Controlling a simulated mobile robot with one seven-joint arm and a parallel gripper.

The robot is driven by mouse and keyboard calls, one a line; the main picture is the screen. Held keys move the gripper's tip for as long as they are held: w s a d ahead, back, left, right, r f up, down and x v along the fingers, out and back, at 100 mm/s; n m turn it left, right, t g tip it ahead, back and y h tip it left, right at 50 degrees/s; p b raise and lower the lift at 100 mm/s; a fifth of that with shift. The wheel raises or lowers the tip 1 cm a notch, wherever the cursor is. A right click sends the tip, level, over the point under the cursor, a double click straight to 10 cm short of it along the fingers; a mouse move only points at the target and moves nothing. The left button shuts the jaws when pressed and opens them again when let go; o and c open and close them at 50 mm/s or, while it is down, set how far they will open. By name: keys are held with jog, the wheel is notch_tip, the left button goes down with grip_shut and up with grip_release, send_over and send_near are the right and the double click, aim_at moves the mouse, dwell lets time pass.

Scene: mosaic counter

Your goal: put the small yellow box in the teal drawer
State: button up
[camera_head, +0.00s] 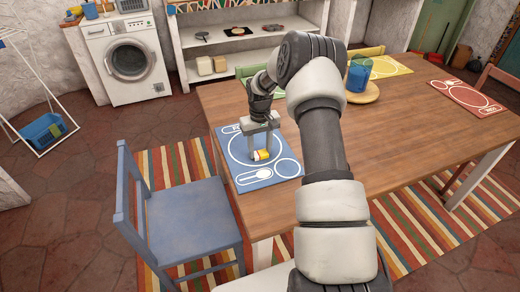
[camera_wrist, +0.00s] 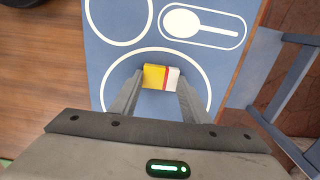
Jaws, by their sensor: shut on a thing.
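The small yellow box (camera_head: 261,155) has a white part and a red stripe. It is on or just above the blue placemat (camera_head: 270,178) at the table's left end; I cannot tell if it touches the mat. In the wrist view the box (camera_wrist: 159,77) lies between the fingertips of my gripper (camera_wrist: 160,82), which is shut on it. My gripper (camera_head: 260,150) points down over the mat's printed plate circle. I see no teal drawer in either view.
The wooden table (camera_head: 430,125) is mostly clear. A blue cup (camera_head: 359,72) stands on a round wooden board (camera_head: 364,93). Yellow (camera_head: 385,66) and red (camera_head: 467,98) placemats lie farther off. A blue chair (camera_head: 185,215) stands at the left, by a striped rug.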

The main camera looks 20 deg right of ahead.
jog(key=shift+f, duration=0.1)
jog(key=o, duration=1)
